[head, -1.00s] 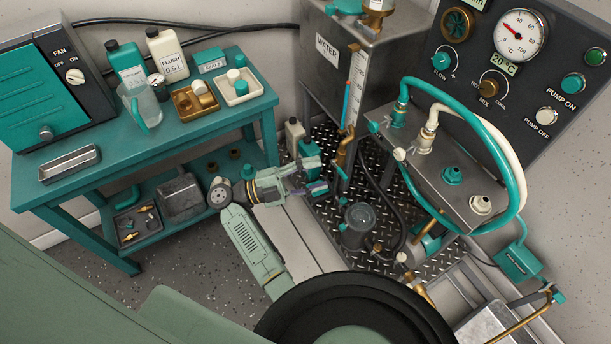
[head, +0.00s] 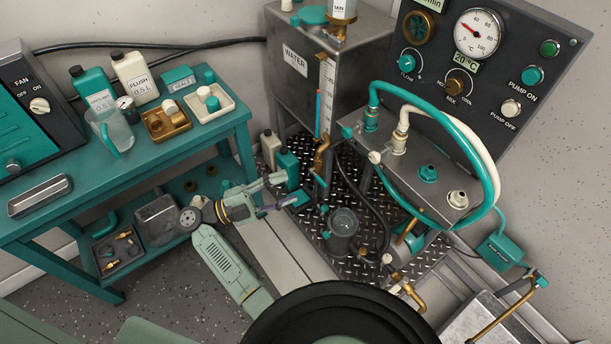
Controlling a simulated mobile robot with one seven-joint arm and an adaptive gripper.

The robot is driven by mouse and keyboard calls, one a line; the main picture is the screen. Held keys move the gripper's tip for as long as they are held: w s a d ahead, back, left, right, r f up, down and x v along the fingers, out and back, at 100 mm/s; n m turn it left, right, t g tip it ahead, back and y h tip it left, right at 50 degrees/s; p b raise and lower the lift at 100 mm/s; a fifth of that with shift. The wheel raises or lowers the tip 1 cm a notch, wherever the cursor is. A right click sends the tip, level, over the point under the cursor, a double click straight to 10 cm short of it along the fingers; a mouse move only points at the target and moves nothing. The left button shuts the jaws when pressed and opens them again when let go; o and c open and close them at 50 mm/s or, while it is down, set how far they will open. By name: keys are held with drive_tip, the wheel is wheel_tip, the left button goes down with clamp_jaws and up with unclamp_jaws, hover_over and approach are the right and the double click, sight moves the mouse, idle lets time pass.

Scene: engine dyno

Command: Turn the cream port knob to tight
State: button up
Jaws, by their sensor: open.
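A metal manifold box (head: 392,172) stands right of centre in the head view. A small cream knob (head: 374,157) sits at its left front edge. A cream hose fitting (head: 400,144) and a cream port fitting (head: 457,199) are on its top; I cannot tell which cream part is the port knob, or how tight it is. My gripper (head: 287,189) is open and empty, fingers pointing right, in front of the water tank. In the picture it is left of and below the manifold, apart from it.
The teal bench (head: 222,128) with bottles and trays is at left. The water tank (head: 300,78) with its gauge and brass pipe stands behind my gripper. Teal and cream hoses (head: 478,150) arch over the manifold. A dark round canister (head: 343,222) stands on the tread plate (head: 350,178).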

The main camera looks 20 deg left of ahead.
drive_tip(key=w+d+r+n+t+p, duration=0.25)
drive_tip(key=w+d+n+p, duration=0.2)
drive_tip(key=d+n, duration=0.4)
drive_tip(key=n+t+y+p, duration=0.4)
drive_tip(key=n, duration=0.5)
approach(373, 159)
drive_tip(key=p+x, duration=0.2)
drive_tip(key=x, duration=0.8)
drive_tip(key=shift+w+d+r+p, duration=0.1)
drive_tip(key=shift+w+r+p, duration=0.1)
drive_tip(key=shift+w+p, duration=0.1)
drive_tip(key=shift+c, duration=0.4)
clamp_jaws()
